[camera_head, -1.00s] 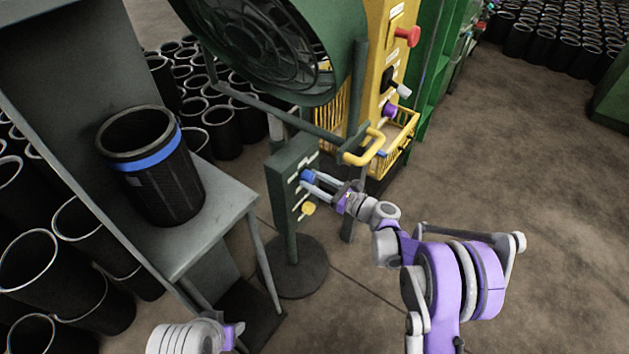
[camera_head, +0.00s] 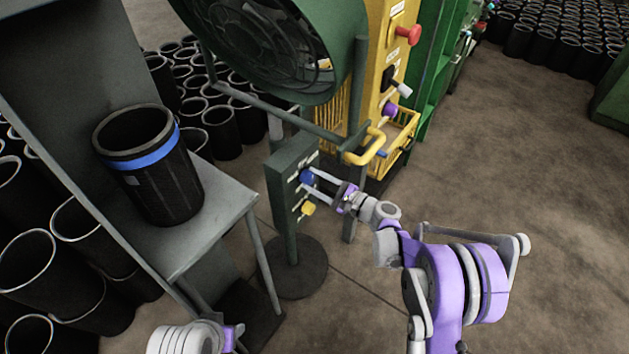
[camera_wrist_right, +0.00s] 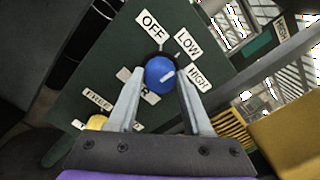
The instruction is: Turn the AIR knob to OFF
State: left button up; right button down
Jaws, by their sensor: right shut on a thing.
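The blue AIR knob (camera_head: 307,177) is on the upright dark green control panel (camera_head: 280,196). My right gripper (camera_head: 309,181) is shut on the knob, one finger on each side. In the right wrist view the knob (camera_wrist_right: 159,72) sits between the fingertips. Its white mark lies on the right of its face, toward the LOW (camera_wrist_right: 187,42) and HIGH (camera_wrist_right: 197,78) labels. The OFF label (camera_wrist_right: 153,23) is above the knob in that view. The label below the knob is partly hidden by a finger. Of my left arm only a link shows, at the bottom; its gripper is out of view.
A yellow knob (camera_head: 308,209) is lower on the panel. A large green fan (camera_head: 330,50) is above, and a yellow column (camera_head: 376,60) with a red button (camera_head: 407,36) is behind. A black sleeve with a blue band (camera_head: 165,190) stands on a grey table (camera_head: 225,215) at left.

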jog(key=n, duration=0.4)
jog(key=shift+n, duration=2.9)
jog(key=shift+c, duration=1.6)
grip_release()
jog(key=p+v, duration=0.1)
jog(key=v, duration=1)
